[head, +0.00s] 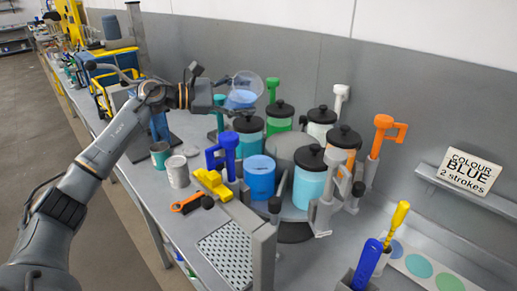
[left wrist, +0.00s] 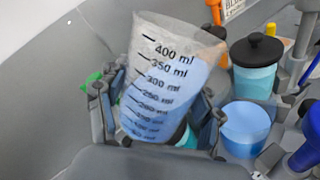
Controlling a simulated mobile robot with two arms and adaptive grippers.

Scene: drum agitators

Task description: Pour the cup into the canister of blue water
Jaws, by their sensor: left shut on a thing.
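My left gripper (head: 222,97) is shut on a clear measuring cup (head: 246,88) with ml marks and blue liquid inside. The cup is held in the air above the back left canisters, tilted. In the left wrist view the cup (left wrist: 165,80) stands between the fingers, its mouth leaning up and right. The open canister of blue water (head: 260,178) stands lidless at the front of the round carousel, below and slightly right of the cup, apart from it. The canister also shows in the left wrist view (left wrist: 246,128). My right gripper is not seen.
Lidded canisters stand around it: teal (head: 309,184), green (head: 279,116), white (head: 321,121). Blue (head: 228,146) and orange (head: 382,136) handles rise between them. A sign (head: 468,171) reads "COLOUR BLUE 2 strokes".

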